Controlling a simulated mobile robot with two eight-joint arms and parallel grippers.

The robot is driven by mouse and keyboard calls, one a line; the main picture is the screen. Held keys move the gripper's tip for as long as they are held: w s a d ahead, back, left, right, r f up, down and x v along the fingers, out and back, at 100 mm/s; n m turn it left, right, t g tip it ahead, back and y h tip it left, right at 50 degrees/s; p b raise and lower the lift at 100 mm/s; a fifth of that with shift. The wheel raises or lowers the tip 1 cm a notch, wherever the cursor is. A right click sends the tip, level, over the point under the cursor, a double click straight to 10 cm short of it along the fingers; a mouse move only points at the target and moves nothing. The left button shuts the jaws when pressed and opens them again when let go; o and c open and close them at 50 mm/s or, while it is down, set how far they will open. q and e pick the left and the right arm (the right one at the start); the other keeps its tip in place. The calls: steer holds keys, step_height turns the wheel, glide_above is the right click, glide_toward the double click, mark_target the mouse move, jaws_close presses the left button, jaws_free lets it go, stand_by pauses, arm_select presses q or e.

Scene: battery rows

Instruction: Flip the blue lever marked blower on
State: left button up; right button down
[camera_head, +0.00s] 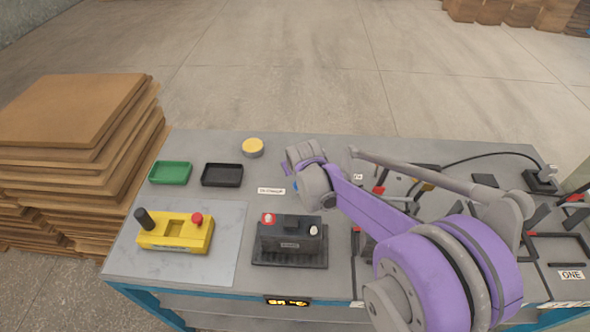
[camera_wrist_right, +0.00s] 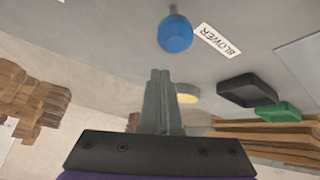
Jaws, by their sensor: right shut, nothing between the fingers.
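The blue lever's round knob (camera_wrist_right: 175,33) hangs near the top of the right wrist view, on a thin grey stem. A white label reading BLOWER (camera_wrist_right: 217,40) lies beside it. My right gripper (camera_wrist_right: 159,74) is shut and empty, with its fingertips just below the knob in that view; a small gap shows in the picture, and contact cannot be told. In the head view only a bit of blue (camera_head: 295,187) shows beside my right wrist, which hides most of the lever. The right fingers are hidden there. My left gripper is not in view.
The bench holds a green tray (camera_head: 170,173), a black tray (camera_head: 222,175), a yellow-topped disc (camera_head: 253,147), a yellow box (camera_head: 176,232) and a dark battery (camera_head: 290,236). Brown sheets (camera_head: 75,110) are stacked at left. Racks and cables crowd the right.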

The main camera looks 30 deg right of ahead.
steer(key=v, duration=0.5)
steer(key=w+v, duration=0.1)
steer(key=v, duration=0.1)
steer(key=shift+a+r+p, duration=0.15)
steer(key=shift+r+p, duration=0.25)
steer(key=shift+r, duration=0.15)
steer(key=shift+s+a+r, duration=0.15)
steer(key=shift+s+r, duration=0.1)
steer(key=shift+r, duration=0.25)
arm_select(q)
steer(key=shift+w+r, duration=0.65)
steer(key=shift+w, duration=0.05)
arm_select(e)
steer(key=shift+s+r, duration=0.3)
steer(key=shift+w, duration=0.1)
steer(key=shift+f, duration=0.1)
